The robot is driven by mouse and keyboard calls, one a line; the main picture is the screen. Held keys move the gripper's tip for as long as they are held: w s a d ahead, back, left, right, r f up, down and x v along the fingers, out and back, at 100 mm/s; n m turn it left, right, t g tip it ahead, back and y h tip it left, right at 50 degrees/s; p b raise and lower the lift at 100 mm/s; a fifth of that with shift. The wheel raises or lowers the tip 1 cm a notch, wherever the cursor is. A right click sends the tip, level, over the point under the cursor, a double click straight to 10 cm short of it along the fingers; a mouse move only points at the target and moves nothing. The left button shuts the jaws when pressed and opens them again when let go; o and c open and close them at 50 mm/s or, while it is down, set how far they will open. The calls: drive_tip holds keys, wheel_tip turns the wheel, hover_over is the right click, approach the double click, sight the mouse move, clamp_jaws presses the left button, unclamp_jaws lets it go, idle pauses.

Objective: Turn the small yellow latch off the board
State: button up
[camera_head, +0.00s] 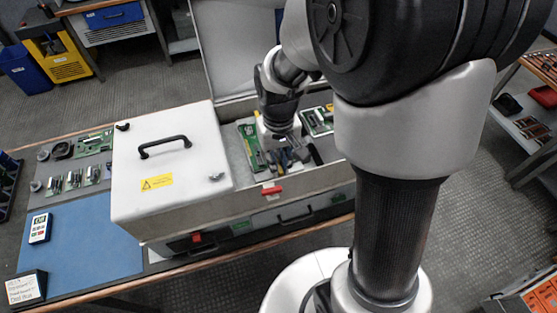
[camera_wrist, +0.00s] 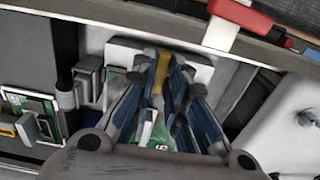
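The small yellow latch (camera_wrist: 162,70) shows in the wrist view between my fingertips, in front of a pale block. My gripper (camera_wrist: 163,80) reaches down with its blue-grey fingers drawn in on both sides of the latch, and they look closed on it. The fingers hide part of the latch. A green board (camera_wrist: 152,136) shows in part between and behind the fingers. In the head view my gripper (camera_head: 285,152) is down inside the open grey case (camera_head: 240,202), beside a green board (camera_head: 250,146); the latch cannot be made out there.
The case wall with a red handle (camera_wrist: 238,14) runs close by my fingers. A grey lid with a black handle (camera_head: 165,146) covers the case's left part. Other boards (camera_head: 318,121) and connectors (camera_wrist: 88,80) crowd the inside. The blue mat (camera_head: 85,245) has clear room.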

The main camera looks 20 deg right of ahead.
clamp_jaws()
drive_tip(key=shift+n, duration=0.3)
drive_tip(key=n+p, duration=0.1)
drive_tip(key=n, duration=0.2)
drive_tip(key=shift+r, duration=0.1)
drive_tip(key=n+p, duration=0.1)
drive_tip(key=n, duration=0.4)
drive_tip(key=shift+p, duration=0.3)
drive_tip(key=n+p, duration=0.1)
drive_tip(key=n, duration=0.3)
drive_tip(key=shift+n+p, duration=0.3)
drive_tip(key=shift+n, duration=1.9)
